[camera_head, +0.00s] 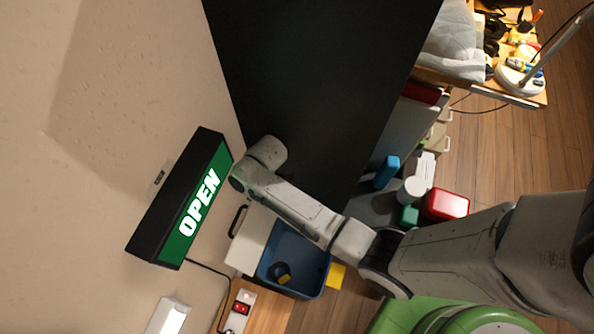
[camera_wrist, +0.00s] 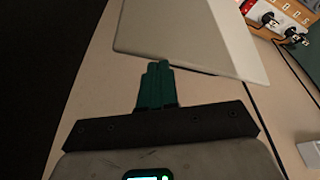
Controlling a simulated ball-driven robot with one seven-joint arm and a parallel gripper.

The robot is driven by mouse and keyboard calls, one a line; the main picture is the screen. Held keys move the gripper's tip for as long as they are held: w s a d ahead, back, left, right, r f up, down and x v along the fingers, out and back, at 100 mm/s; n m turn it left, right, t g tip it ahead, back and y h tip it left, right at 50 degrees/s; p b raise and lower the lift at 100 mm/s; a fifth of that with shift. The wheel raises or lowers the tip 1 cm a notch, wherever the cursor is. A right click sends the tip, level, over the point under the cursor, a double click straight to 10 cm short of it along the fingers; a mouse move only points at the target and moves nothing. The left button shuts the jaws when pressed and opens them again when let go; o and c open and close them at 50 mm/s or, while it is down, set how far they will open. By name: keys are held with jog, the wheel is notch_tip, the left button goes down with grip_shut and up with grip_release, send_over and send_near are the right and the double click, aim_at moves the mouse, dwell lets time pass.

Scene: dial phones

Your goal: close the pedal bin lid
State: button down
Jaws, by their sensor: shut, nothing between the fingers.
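The bin appears in the head view as a blue, open-topped box (camera_head: 305,262) below my forearm. A dark round thing with some yellow lies inside it. A cream panel with a dark handle (camera_head: 237,222), which looks like the lid, is at its left side, swung off the opening; part is hidden behind my arm. In the wrist view a pale flat panel (camera_wrist: 190,35), probably this lid, is just beyond my gripper (camera_wrist: 157,66). The teal fingers are together and empty. Their tips overlap the panel's lower edge; I cannot tell whether they touch.
A black box-shaped sign reading OPEN (camera_head: 187,200) is on the wall left of my arm. A large black panel (camera_head: 310,80) is above it. A yellow block (camera_head: 336,276) is beside the bin. A red box (camera_head: 446,205) and other containers stand to the right.

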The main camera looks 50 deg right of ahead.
jog(key=shift+s+d+f+p, duration=0.85)
jog(key=shift+s+d+p, duration=1)
jog(key=shift+s, duration=2.85)
jog(key=a+p+v, duration=0.1)
jog(key=p+v, duration=0.6)
jog(key=p, duration=0.1)
jog(key=shift+a+r, duration=0.35)
jog(key=shift+a, duration=0.05)
jog(key=s+d+r+m+h, duration=0.1)
jog(key=s+r+m, duration=0.4)
jog(key=r, duration=0.5)
jog(key=s+d+r+m+g+h, duration=0.1)
jog(key=s+d+r+m, duration=0.2)
jog(key=r, duration=0.7)
jog(key=s+m, duration=0.2)
jog(key=s, duration=0.2)
jog(key=shift+h, duration=0.4)
